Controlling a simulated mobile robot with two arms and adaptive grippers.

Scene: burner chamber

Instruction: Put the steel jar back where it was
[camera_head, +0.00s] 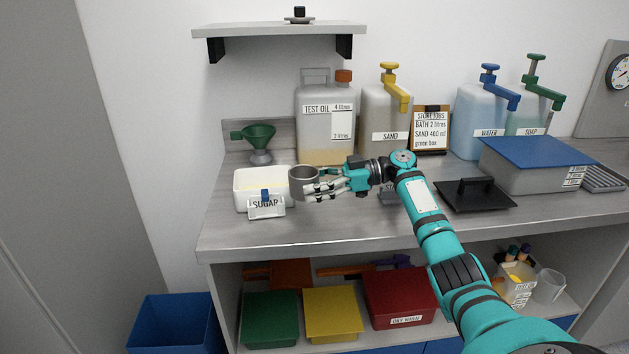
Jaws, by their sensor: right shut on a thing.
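The steel jar (304,184) is a small grey metal cup above the counter, just right of the white sugar container. My right gripper (322,188) comes in from the right and is shut on the steel jar, with its fingers at the jar's right side. The jar looks upright. I cannot tell whether its base touches the counter. My left gripper is not in view.
The white sugar container (249,186) stands close left of the jar. A black lid (474,197) lies to the right. The counter's front strip (330,232) is clear.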

